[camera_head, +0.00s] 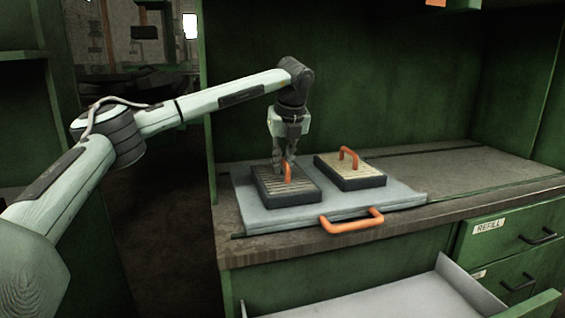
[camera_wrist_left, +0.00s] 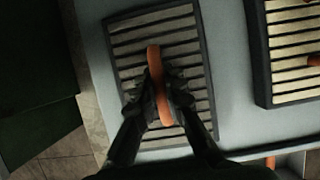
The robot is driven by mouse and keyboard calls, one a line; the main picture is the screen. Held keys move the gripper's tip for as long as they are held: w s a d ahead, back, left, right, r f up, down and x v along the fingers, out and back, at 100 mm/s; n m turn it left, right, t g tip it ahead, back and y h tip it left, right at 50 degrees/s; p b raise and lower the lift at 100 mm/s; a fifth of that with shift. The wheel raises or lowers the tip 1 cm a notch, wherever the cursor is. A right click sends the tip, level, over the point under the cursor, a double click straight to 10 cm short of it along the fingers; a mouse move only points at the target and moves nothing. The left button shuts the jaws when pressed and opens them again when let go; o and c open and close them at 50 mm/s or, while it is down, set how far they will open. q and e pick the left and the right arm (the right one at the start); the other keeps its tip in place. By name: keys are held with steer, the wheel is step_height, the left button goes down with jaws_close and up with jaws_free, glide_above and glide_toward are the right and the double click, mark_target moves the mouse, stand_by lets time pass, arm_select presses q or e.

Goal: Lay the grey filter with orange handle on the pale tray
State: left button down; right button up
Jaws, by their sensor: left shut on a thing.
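The grey filter (camera_head: 283,190) with a dark frame and slats is at the left end of the pale tray (camera_head: 405,197) on the counter, and appears to rest flat on it. The filter also fills the middle of the left wrist view (camera_wrist_left: 190,62), with the tray (camera_wrist_left: 231,60) beside it. My left gripper (camera_head: 286,169) points down over the filter and is shut on its orange handle (camera_wrist_left: 154,60). The fingers hide part of the handle. My right gripper is out of view.
A second filter (camera_head: 345,177), with cream slats and an orange handle, lies to the right on the tray. An orange pull (camera_head: 352,222) sticks out at the tray's front. An open drawer (camera_head: 390,300) juts out below the counter. Green cabinet walls (camera_head: 330,90) stand behind and left.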

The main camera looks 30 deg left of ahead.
mark_target(283, 159)
arm_select(q)
steer(key=shift+f, duration=0.1)
steer(key=c, duration=1.6)
jaws_free()
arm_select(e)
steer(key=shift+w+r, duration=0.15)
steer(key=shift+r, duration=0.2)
arm_select(q)
steer(key=shift+r, duration=0.25)
steer(key=v, duration=1)
steer(key=shift+s+d+r+b, duration=0.2)
steer(key=shift+r+b, duration=0.1)
steer(key=shift+b, duration=0.1)
steer(key=shift+d+r, duration=0.1)
steer(key=shift+r, duration=0.35)
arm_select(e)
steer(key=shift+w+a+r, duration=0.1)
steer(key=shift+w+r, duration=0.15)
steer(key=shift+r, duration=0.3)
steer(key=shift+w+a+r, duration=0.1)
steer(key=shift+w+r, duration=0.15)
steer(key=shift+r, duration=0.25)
